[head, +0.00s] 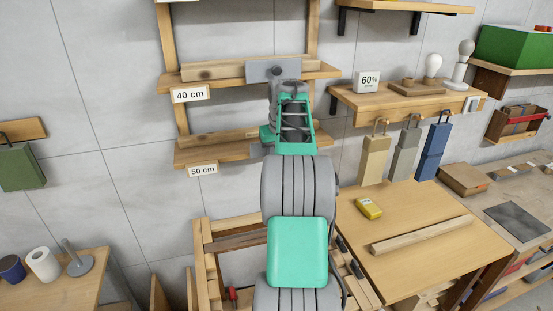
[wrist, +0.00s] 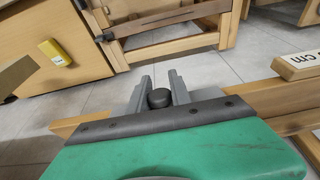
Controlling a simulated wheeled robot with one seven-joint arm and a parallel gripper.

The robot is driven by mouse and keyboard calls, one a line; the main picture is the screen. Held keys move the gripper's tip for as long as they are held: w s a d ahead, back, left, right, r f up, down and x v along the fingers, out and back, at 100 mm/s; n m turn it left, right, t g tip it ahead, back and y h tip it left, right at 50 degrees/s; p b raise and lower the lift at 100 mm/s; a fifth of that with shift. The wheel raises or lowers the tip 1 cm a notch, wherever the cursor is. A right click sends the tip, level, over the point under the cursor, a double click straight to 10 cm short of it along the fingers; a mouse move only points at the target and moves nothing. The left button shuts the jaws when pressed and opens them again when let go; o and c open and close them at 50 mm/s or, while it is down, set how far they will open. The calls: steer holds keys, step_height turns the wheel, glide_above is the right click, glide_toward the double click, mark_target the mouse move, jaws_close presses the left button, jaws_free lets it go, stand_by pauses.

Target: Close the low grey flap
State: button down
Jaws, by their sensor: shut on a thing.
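My gripper (wrist: 160,80) shows in the wrist view with its two grey fingers on either side of a dark round knob (wrist: 158,98). The fingers are shut on this knob, close to a wooden shelf edge. I cannot make out the grey flap clearly, nor whether the knob belongs to it. A grey plate (head: 262,70) shows at the 40 cm shelf in the head view; I cannot tell whether it is a flap or part of my arm. My arm hides the fingers and the middle of the lower shelf in the head view.
The 40 cm shelf (head: 172,85) hangs above the 50 cm shelf (head: 190,156). A bench (head: 420,270) at the right carries a yellow box (head: 369,208) and a wooden bar (head: 421,235). The wrist view shows open tiled floor below.

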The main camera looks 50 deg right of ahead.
steer(key=c, duration=1.2)
jaws_free()
steer(key=shift+r, duration=0.1)
steer(key=v, duration=0.7)
steer(key=shift+s+a+r, duration=0.1)
steer(key=shift+a+r, duration=0.05)
steer(key=shift+r, duration=0.1)
